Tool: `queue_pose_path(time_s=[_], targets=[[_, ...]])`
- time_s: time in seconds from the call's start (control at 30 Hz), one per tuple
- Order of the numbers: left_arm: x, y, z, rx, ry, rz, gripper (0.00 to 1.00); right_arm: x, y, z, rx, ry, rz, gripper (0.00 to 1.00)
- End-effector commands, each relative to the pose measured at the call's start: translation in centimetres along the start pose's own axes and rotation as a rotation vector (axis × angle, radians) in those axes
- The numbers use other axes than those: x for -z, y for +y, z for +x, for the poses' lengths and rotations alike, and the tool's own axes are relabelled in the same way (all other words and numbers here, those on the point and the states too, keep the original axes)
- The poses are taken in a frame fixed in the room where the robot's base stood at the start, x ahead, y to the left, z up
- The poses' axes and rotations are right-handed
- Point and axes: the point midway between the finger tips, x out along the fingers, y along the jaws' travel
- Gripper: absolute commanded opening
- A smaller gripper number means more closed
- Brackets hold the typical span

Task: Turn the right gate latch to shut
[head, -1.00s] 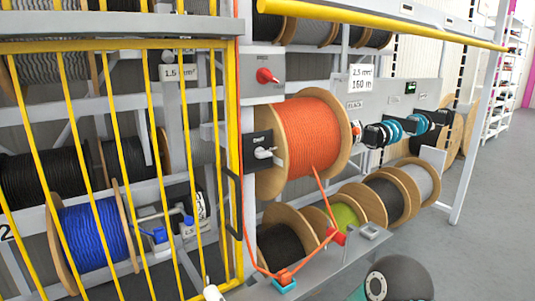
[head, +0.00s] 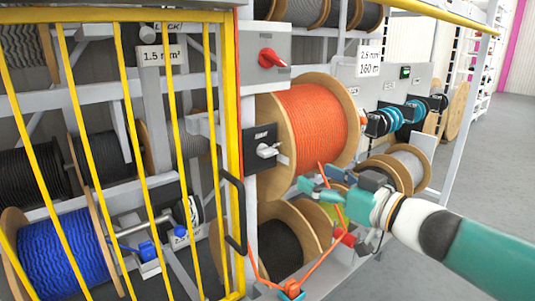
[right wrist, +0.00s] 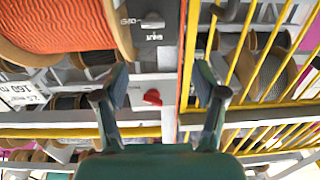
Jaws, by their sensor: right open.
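The latch (head: 266,149) is a pale grey lever on a black plate, on the post between the yellow gate and the orange reel. Its lever lies about level, pointing right in the head view. In the right wrist view, which is upside down, the latch (right wrist: 152,24) is at top centre. My right gripper (head: 304,185) is open and empty, lower right of the latch and in front of the orange reel, apart from the latch. The right wrist view shows its two fingers (right wrist: 160,85) spread. My left gripper is not in view.
The orange reel (head: 310,125) stands right beside the latch. A red knob (head: 271,58) is above it. The yellow barred gate (head: 231,120) with a black handle (head: 234,212) is left. Orange cable runs down to a blue-and-red guide (head: 291,290) below.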

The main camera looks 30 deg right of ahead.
Motion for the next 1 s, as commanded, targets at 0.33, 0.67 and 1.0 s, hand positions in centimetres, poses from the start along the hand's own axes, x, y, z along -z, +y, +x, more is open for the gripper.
queue_pose_path(time_s=[0.33,0.67,1.0], targets=[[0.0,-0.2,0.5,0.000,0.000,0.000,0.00,-0.2,1.4,4.1,-0.032,0.000,0.003,0.70],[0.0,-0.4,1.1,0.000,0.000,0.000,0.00,-0.2,1.8,11.0,-0.038,-0.002,0.002,0.70],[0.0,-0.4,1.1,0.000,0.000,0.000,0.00,-0.1,2.1,14.6,-0.042,-0.001,0.001,0.70]])
